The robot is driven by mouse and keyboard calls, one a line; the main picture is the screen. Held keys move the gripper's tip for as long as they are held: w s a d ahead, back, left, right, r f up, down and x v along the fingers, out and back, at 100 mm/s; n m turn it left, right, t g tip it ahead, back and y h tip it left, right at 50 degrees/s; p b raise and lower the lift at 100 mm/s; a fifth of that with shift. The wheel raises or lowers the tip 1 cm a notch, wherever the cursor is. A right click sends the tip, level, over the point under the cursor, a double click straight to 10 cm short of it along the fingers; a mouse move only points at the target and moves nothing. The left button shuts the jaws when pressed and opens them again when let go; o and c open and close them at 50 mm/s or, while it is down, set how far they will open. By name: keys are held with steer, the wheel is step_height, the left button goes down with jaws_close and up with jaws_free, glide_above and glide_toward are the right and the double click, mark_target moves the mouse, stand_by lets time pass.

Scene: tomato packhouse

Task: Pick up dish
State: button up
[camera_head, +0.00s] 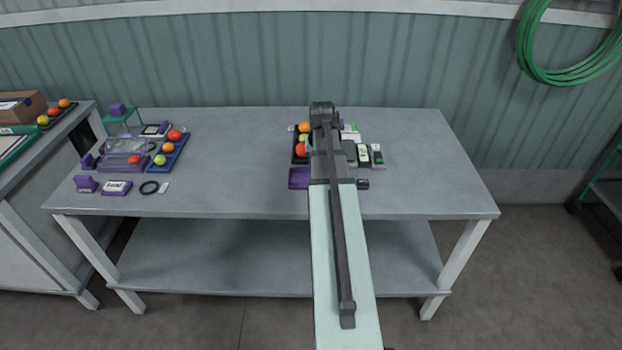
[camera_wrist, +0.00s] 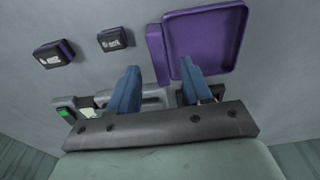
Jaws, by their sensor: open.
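The purple dish (camera_wrist: 205,38), a shallow square with a raised rim, lies on the table at the top right of the wrist view. A narrow purple strip (camera_wrist: 155,52) adjoins its left side. In the head view, a purple part of it (camera_head: 298,178) shows left of my arm near the table's front; the rest is hidden. My gripper (camera_wrist: 160,66) is open and empty, with two blue fingers. In the wrist view the right finger overlaps the dish's lower edge, and the left finger is left of the strip. I cannot tell whether they touch.
Two small dark purple-edged boxes (camera_wrist: 54,54) (camera_wrist: 115,39) lie beside the dish. Small devices (camera_head: 363,153) and a dark tomato tray (camera_head: 298,155) flank my arm. Another group with a blue tray (camera_head: 168,153) is at the table's left. The table middle (camera_head: 235,160) is clear.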

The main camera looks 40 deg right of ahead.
steer(key=shift+w+d+f, duration=0.1)
steer(key=shift+f, duration=1.05)
steer(key=shift+c, duration=0.4)
jaws_close()
